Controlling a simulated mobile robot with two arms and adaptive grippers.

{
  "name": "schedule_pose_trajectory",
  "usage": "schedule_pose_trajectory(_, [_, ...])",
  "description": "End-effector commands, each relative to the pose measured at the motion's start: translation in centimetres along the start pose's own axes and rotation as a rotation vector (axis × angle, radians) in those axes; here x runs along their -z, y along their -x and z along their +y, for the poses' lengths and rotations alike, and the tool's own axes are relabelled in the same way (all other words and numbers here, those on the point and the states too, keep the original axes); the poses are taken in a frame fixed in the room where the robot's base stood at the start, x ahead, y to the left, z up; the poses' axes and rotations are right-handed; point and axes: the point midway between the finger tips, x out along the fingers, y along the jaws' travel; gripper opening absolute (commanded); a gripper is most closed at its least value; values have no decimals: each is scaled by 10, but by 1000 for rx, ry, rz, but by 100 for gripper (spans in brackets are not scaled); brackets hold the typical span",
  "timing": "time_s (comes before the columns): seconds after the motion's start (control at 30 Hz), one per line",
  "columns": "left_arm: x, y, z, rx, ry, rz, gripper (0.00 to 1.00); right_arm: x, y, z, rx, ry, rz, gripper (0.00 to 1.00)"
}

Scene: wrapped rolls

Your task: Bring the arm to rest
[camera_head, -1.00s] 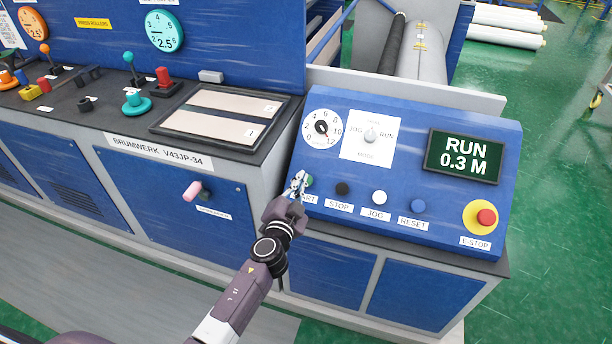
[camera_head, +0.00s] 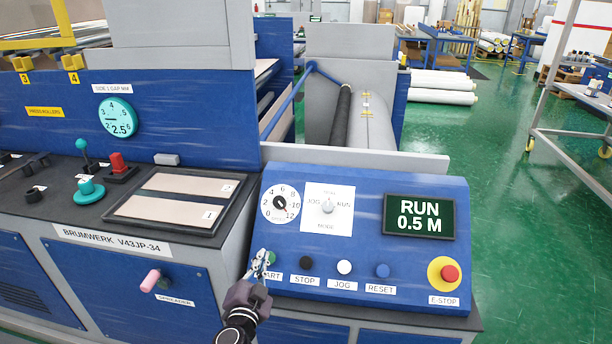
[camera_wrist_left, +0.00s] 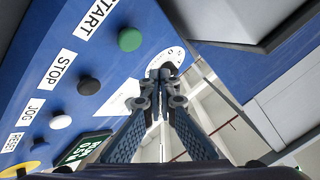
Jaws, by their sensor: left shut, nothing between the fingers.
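My left gripper (camera_head: 260,262) is shut and empty in the head view, with its tips in front of the green START button (camera_head: 271,258) and covering part of its label. In the left wrist view my left gripper (camera_wrist_left: 160,85) has its fingers together, and the green button (camera_wrist_left: 130,39) shows clear beside them. I cannot tell from the head view whether the tips touch the button. The blue control panel (camera_head: 380,265) has a display (camera_head: 419,217) that reads RUN 0.5 M. My right gripper does not show.
The STOP button (camera_head: 305,263), JOG button (camera_head: 344,267), RESET button (camera_head: 382,271) and red E-STOP (camera_head: 449,274) lie in a row right of my gripper. A pink-tipped spreader knob (camera_head: 150,280) sticks out at left. Green floor (camera_head: 540,250) is open at right.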

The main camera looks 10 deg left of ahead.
Motion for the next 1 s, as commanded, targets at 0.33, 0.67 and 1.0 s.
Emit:
schedule_pose_trajectory(0.33, [-132, 51, 105, -201, 81, -250, 0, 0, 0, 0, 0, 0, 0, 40])
schedule_pose_trajectory(0.67, [-296, 197, 226, -438, 205, -624, 0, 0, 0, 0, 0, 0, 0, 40])
schedule_pose_trajectory(1.0, [-413, 413, 301, -611, 328, -1027, 0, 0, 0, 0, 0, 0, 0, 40])
